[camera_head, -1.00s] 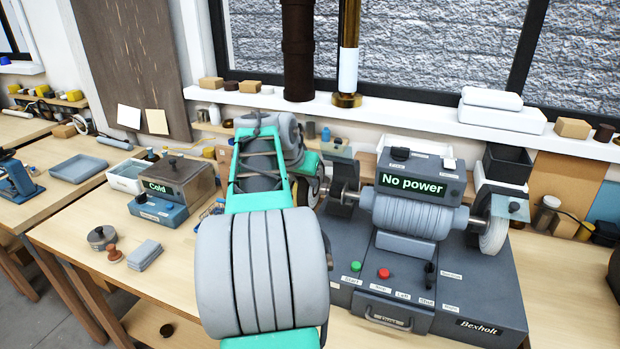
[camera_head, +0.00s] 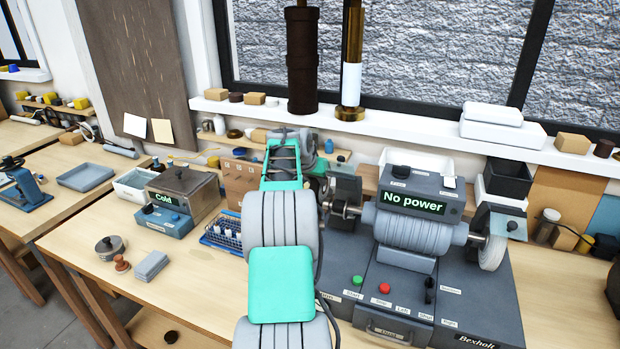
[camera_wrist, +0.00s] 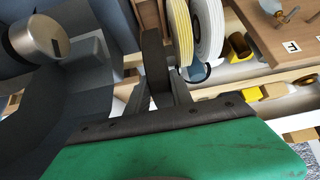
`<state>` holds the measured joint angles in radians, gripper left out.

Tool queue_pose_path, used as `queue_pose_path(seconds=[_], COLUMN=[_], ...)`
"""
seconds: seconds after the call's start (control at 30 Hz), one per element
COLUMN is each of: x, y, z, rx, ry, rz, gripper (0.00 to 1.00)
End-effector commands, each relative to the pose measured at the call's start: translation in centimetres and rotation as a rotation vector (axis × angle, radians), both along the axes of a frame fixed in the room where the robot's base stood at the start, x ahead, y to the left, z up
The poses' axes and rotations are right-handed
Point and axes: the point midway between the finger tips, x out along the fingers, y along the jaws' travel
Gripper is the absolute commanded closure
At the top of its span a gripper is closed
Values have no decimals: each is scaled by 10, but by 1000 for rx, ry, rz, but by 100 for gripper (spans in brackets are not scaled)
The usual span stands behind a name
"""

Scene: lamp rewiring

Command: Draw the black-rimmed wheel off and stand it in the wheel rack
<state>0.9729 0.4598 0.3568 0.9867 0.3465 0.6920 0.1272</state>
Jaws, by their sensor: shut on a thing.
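In the wrist view my gripper (camera_wrist: 160,88) is shut on a dark wheel (camera_wrist: 154,55), which I see nearly edge-on between the fingers; I take it for the black-rimmed wheel. Beyond it stand a yellow-rimmed wheel (camera_wrist: 178,30) and a white wheel (camera_wrist: 208,30), side by side. Whether they stand in the wheel rack I cannot tell. In the head view my arm hides the gripper's tips and the held wheel. The grey grinder (camera_head: 415,222) reads "No power". Its left spindle (camera_head: 350,212) shows beside my arm; a pale wheel (camera_head: 494,252) is on its right end.
A tan board (camera_head: 240,178) with small fittings and a blue wire basket (camera_head: 222,232) are left of my arm. The box marked "Cold" (camera_head: 183,188) stands further left. The window shelf (camera_head: 400,128) runs behind.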

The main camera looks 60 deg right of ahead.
Motion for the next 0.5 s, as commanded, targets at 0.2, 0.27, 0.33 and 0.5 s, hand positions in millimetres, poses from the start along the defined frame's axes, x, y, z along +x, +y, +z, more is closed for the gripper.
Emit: queue_pose_path(seconds=[0.2, 0.27, 0.33, 0.5], x=[0, 0, 0, 0], y=[-7, -7, -6, -6], z=[-8, -12, -18, -38], rx=[-3, -3, -2, -1], ry=[-2, -2, -1, 0], rz=[-3, -3, -3, -4], gripper=[100, 100, 100, 100])
